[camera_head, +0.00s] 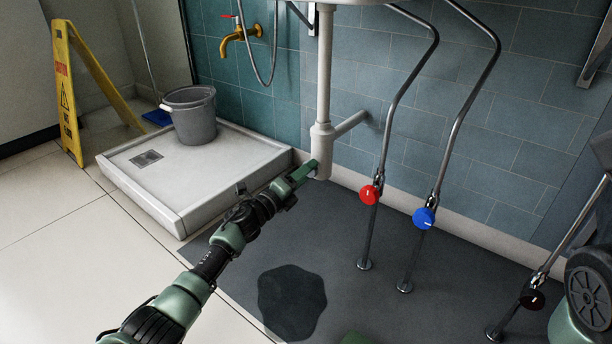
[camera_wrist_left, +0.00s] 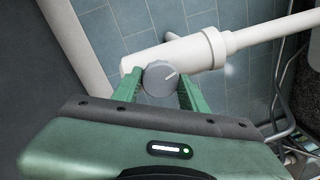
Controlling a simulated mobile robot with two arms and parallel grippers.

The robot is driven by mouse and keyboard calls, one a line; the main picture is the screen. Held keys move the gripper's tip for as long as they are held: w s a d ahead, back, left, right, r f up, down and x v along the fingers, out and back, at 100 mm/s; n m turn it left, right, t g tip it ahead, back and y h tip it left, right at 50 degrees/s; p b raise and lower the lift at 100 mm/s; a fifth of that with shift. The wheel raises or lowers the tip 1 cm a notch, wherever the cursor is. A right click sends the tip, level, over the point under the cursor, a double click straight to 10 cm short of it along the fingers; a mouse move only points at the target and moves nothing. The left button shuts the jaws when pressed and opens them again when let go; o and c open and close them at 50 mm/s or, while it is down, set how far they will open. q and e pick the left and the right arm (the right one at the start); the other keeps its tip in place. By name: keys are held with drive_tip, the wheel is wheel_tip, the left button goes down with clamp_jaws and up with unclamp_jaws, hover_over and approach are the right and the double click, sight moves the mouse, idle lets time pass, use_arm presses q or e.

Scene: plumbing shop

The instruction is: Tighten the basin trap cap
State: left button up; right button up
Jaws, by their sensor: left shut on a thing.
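The white basin trap (camera_head: 322,145) hangs below the basin and joins a pipe into the tiled wall. My left gripper (camera_head: 309,170) reaches in from the left to the trap's lower end. In the head view the gripper hides the cap.
Pipes with a red valve (camera_head: 371,193) and a blue valve (camera_head: 424,218) stand right of the trap. A dark wet patch (camera_head: 292,302) lies on the grey mat. A shower tray (camera_head: 185,172) with a grey bucket (camera_head: 190,116) and a yellow sign (camera_head: 66,100) are left.

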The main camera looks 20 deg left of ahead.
use_arm(q)
drive_tip(key=shift+m, duration=1.1)
drive_tip(key=shift+h, duration=0.3)
drive_tip(key=o, duration=1.4)
drive_tip(key=shift+c, duration=0.2)
drive_tip(key=shift+s, duration=0.1)
drive_tip(key=r+p+v, duration=0.1)
drive_tip(key=p+v, duration=0.3)
drive_tip(key=v, duration=0.3)
drive_tip(key=shift+s+a+f, duration=0.2)
drive_tip(key=shift+s+f, duration=0.15)
drive_tip(key=shift+f, duration=0.05)
